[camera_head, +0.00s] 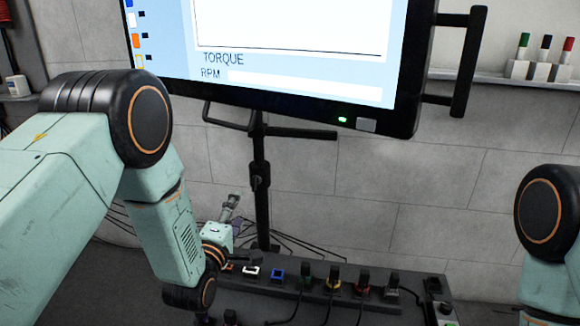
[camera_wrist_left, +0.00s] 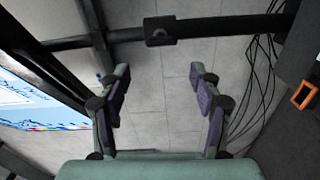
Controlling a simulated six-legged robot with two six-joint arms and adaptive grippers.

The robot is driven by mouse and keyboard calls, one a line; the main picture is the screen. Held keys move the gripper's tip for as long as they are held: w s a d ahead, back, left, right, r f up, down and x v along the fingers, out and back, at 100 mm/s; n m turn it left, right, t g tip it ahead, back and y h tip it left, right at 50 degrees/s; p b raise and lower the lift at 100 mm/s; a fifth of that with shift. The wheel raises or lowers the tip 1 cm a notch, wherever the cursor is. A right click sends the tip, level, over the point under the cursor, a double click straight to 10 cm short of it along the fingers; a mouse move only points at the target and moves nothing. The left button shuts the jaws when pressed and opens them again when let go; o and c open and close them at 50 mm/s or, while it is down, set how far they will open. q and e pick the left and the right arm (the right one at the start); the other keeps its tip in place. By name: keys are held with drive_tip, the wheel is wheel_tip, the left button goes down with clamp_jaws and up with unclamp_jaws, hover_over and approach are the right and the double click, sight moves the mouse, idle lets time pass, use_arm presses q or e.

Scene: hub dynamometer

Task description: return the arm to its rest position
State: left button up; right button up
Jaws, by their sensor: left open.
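My left arm comes in from the left in the head view and bends down toward the panel. My left gripper (camera_head: 231,208) is small there, beyond the forearm, in front of the wall and left of the monitor's stand. In the left wrist view my left gripper (camera_wrist_left: 160,95) is open. Its two fingers stand apart with nothing between them. Part of my right arm shows at the right edge of the head view, but its gripper is out of frame.
A monitor (camera_head: 300,72) stands on a black stand (camera_head: 261,190). A dark panel (camera_head: 395,302) with several coloured switches and plugged cables lies below. Loose cables (camera_wrist_left: 262,85) hang near the left gripper. Shelves with small items line the wall.

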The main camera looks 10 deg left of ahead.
use_arm(q)
drive_tip(key=s+f+m+g+p, duration=0.1)
drive_tip(key=s+f+m+g, duration=0.95)
drive_tip(key=s+f, duration=0.55)
drive_tip(key=s+f+m+g+p, duration=0.1)
drive_tip(key=s+f+m+g, duration=0.1)
drive_tip(key=s, duration=1.2)
drive_tip(key=s+f+m+g+p, duration=0.1)
drive_tip(key=s+m+g, duration=0.3)
drive_tip(key=s, duration=1)
drive_tip(key=shift+a+f+g+y+p, duration=0.2)
drive_tip(key=shift+f+g+y+p, duration=0.15)
drive_tip(key=shift+g+p, duration=0.4)
